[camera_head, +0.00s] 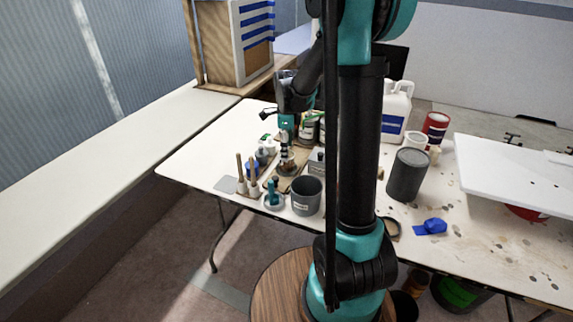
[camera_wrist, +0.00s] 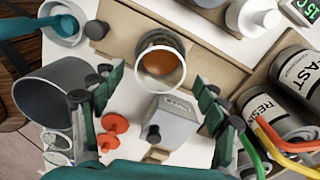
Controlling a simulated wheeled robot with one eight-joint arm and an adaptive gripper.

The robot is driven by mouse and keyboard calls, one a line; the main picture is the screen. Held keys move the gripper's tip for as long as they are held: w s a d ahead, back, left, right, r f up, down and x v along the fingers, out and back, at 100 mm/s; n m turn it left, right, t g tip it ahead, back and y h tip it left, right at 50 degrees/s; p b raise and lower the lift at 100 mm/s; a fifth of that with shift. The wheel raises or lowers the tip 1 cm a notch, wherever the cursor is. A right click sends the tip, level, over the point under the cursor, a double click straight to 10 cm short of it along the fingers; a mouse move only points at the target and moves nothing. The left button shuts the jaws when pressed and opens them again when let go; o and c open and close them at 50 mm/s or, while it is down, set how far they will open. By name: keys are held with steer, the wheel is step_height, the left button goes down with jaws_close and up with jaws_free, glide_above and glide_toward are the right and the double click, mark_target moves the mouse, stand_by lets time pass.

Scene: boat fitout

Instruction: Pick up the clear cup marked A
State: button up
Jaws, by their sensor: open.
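In the wrist view, a round, pale-rimmed cup (camera_wrist: 160,84) with amber inside stands on a wooden board (camera_wrist: 120,48). It lies beyond and between the fingertips of my gripper (camera_wrist: 152,92). No letter A is readable on it, so I cannot tell whether it is the marked cup. My gripper is open, its fingers spread wide with nothing between them. In the head view, my gripper (camera_head: 287,148) points down over the left part of the table, and the cup there is mostly hidden.
A grey pot (camera_head: 307,196) stands close in front of my gripper. A white jug (camera_head: 396,110) stands farther right.

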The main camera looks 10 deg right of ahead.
steer(key=shift+a+f, duration=0.1)
steer(key=shift+f, duration=2.2)
steer(key=c, duration=1.3)
